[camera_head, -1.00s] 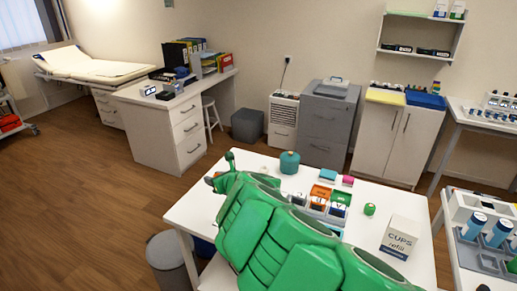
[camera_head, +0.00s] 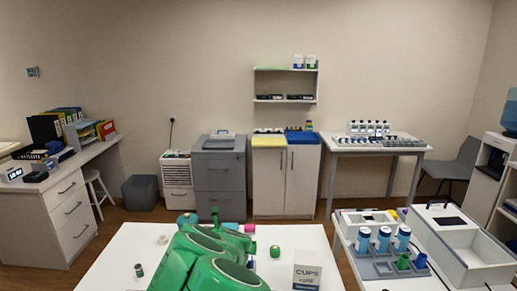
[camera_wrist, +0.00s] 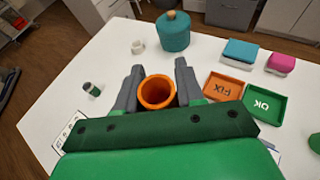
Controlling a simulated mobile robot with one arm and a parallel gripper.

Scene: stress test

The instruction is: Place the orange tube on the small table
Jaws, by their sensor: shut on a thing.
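In the wrist view my gripper (camera_wrist: 159,67) is shut on the orange tube (camera_wrist: 157,105), with one grey finger on each side. The tube is upright-looking and its open round mouth faces the camera. It is above a white table (camera_wrist: 70,68); whether its bottom touches the top cannot be told. The white table also shows in the head view (camera_head: 115,262), where my green arm covers its middle and hides the gripper and tube. Another white table (camera_head: 375,148) stands against the back wall. Which one is the small table is not clear.
Near the tube are a teal jar (camera_wrist: 173,32), an orange tray (camera_wrist: 224,87), a green tray (camera_wrist: 265,103) and a small dark-green vial (camera_wrist: 92,89). A cups box (camera_head: 307,272) stands at right. The table's left part has free room.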

